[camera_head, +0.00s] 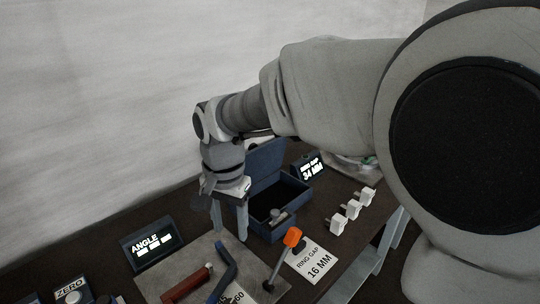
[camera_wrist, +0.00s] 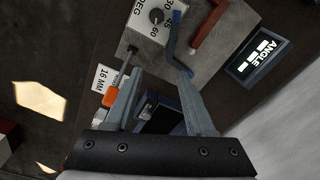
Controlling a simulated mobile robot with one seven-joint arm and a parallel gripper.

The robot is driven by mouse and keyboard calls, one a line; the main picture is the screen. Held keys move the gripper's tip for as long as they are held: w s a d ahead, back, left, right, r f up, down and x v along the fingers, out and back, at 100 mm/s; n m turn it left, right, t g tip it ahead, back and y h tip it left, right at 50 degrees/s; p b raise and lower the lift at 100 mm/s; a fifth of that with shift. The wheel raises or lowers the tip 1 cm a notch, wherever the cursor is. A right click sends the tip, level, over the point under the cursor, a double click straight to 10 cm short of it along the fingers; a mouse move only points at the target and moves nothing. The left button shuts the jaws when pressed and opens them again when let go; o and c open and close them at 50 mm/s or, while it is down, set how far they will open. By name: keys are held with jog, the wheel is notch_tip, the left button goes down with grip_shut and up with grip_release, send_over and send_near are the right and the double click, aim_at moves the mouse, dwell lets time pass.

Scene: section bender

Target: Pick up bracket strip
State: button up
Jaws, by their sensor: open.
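I cannot clearly pick out a bracket strip in either view; it may be hidden or too small to tell. My gripper (camera_head: 229,236) points down beside the left side of an open dark blue box (camera_head: 295,190), above the bench. Its two grey fingers stand apart with nothing seen held between them; they also show in the wrist view (camera_wrist: 160,84). A small grey round-ended part (camera_head: 278,214) shows at the box's front; I cannot tell what it is. Part of the box's inside is hidden by its walls.
An ANGLE display (camera_head: 152,243) stands left. A RING GAP card (camera_head: 313,262) and several white blocks (camera_head: 351,209) lie right. Dark bench shows between them.

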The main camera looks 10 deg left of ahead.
jog(key=a+f, duration=0.2)
jog(key=a, duration=0.1)
jog(key=b, duration=0.1)
send_over(222, 282)
jog(key=f, duration=1.2)
jog(key=shift+s+d, duration=0.25)
jog(key=shift+d, duration=0.05)
jog(key=shift+w+a+f+b, duration=0.1)
jog(key=shift+a+f+b, duration=0.05)
jog(key=shift+f, duration=1.25)
jog(key=shift+w+a+f+b, duration=0.1)
jog(key=shift+a+f+b, duration=0.05)
jog(key=shift+f, duration=1.2)
grip_shut()
